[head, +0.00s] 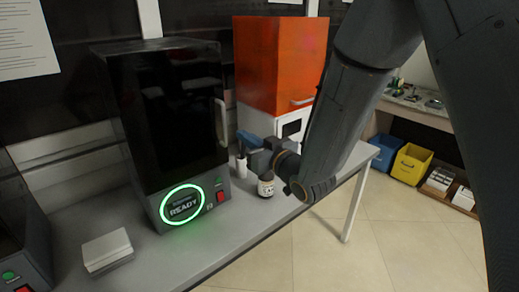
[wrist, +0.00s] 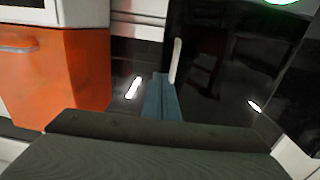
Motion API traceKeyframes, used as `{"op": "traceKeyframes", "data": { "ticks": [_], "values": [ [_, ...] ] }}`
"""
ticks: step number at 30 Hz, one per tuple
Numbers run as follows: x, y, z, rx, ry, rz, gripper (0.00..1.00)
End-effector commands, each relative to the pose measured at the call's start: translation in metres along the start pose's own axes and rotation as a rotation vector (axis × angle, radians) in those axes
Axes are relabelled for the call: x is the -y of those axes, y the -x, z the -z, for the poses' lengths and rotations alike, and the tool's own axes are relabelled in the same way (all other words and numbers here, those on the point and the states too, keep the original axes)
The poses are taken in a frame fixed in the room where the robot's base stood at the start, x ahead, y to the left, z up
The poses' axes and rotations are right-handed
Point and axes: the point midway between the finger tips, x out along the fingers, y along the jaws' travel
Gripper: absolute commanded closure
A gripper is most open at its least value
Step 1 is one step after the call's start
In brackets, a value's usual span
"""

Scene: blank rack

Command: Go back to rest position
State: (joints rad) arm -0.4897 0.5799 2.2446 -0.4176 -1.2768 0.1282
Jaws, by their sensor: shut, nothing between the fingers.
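My gripper (head: 241,141) is in front of the right side of the black machine, with its blue-grey fingers pointing left toward it. The fingers are together and hold nothing. In the wrist view the closed fingers (wrist: 161,97) show in the middle, with the black machine's pale handle (wrist: 175,60) just beyond their tips. I cannot tell whether they touch it. My arm comes down from the upper right of the head view.
The black machine (head: 165,110) with a green READY ring (head: 183,204) stands on the grey table (head: 235,225). The orange-and-white machine (head: 280,65) is behind my gripper. A white block (head: 107,250) lies left.

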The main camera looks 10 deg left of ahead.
Motion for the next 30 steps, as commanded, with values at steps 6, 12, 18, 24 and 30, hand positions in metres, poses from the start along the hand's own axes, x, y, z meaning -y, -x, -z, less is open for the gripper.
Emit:
{"op": "traceKeyframes", "data": {
  "ticks": [6, 12, 18, 24, 30],
  "values": [
    [-0.005, 0.042, -0.003, 0.001, 0.0, -0.005, 1.0],
    [-0.006, 0.06, -0.002, 0.002, 0.0, -0.004, 1.0],
    [-0.038, 0.076, -0.018, 0.118, 0.007, -0.094, 1.0],
    [-0.113, 0.137, -0.064, 0.435, -0.031, -0.322, 1.0],
    [-0.155, 0.235, -0.105, 0.769, -0.16, -0.526, 1.0]
  ]
}}
